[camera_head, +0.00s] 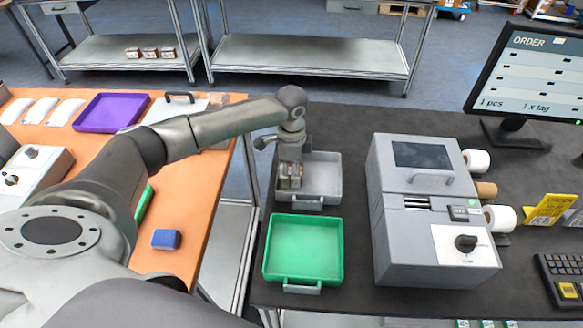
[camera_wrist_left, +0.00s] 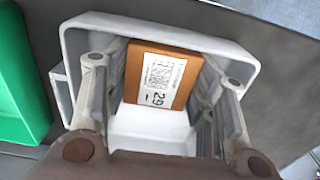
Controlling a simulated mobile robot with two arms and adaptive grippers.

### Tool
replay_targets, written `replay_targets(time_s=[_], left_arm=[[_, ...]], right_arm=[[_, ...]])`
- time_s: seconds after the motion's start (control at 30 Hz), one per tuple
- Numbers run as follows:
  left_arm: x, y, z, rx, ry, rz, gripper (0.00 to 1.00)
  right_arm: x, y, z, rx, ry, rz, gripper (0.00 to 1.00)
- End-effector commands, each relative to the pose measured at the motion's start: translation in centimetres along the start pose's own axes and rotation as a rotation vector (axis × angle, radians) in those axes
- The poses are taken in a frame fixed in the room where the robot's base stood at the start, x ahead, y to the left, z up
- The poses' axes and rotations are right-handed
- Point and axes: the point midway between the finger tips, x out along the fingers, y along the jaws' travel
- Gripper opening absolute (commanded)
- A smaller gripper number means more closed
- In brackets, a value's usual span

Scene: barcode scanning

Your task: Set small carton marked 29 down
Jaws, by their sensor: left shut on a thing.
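The small carton marked 29 (camera_wrist_left: 150,88) is brown with a white barcode label, seen in the left wrist view between the gripper's fingers. My left gripper (camera_head: 290,180) is shut on it. The gripper points down into the grey tray (camera_head: 326,174) on the dark table, over the tray's left part. The tray's pale rim (camera_wrist_left: 190,37) surrounds the carton in the left wrist view. I cannot tell whether the carton touches the tray floor. In the head view the gripper and arm hide most of the carton. My right gripper is not in view.
An empty green tray (camera_head: 304,248) sits just in front of the grey tray. A grey label printer (camera_head: 428,215) stands to the right, with a monitor (camera_head: 530,75) behind it. A purple tray (camera_head: 111,112) and a blue block (camera_head: 166,239) lie on the orange table.

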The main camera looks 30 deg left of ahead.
Motion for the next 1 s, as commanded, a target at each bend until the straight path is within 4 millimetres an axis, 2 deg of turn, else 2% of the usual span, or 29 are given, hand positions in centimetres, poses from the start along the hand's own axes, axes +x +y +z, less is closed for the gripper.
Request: replay_targets(time_s=[0.13,0.4,0.43,0.57,0.87,1.0], left_arm=[[0.43,-0.01,-0.04,0.000,0.001,-0.001,0.23],[0.66,-0.01,-0.05,0.000,0.001,-0.001,0.23],[0.65,-0.01,-0.04,0.000,0.001,-0.001,0.55],[0.64,-0.01,-0.04,0.000,0.000,-0.001,0.72],[0.60,-0.02,-0.03,0.000,0.000,-0.001,0.73],[-0.11,-0.10,-0.06,0.000,0.002,-0.003,0.73]], right_arm=[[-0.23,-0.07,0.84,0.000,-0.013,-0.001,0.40],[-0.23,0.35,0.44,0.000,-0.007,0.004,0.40],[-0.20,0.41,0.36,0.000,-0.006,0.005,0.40],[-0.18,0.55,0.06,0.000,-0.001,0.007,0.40],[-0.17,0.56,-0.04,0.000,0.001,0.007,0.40],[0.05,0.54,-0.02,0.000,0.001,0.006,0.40]])
